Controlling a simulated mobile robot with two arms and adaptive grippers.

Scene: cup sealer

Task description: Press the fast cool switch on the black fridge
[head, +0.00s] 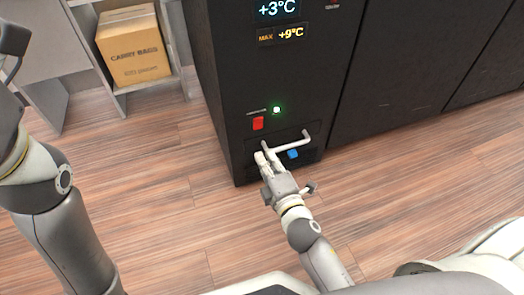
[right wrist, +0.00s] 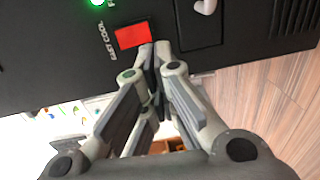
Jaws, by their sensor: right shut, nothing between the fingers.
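The black fridge (head: 215,60) stands at the centre, with lit displays on its front. The fast cool switch (head: 258,123) is a red rocker low on that front, beside a glowing green light (head: 277,109). In the right wrist view the red switch (right wrist: 133,36) has the label "FAST COOL" next to it. My right gripper (head: 264,157) is shut and empty, just below the switch in the head view. In the right wrist view its fingertips (right wrist: 154,52) overlap the switch's lower right corner; I cannot tell whether they touch.
A white handle (head: 290,143) and a blue part (head: 292,154) sit on the fridge's lower panel, close to my right gripper. A shelf holds a carry bags box (head: 135,45) at the upper left. The wooden floor (head: 165,200) in front is clear.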

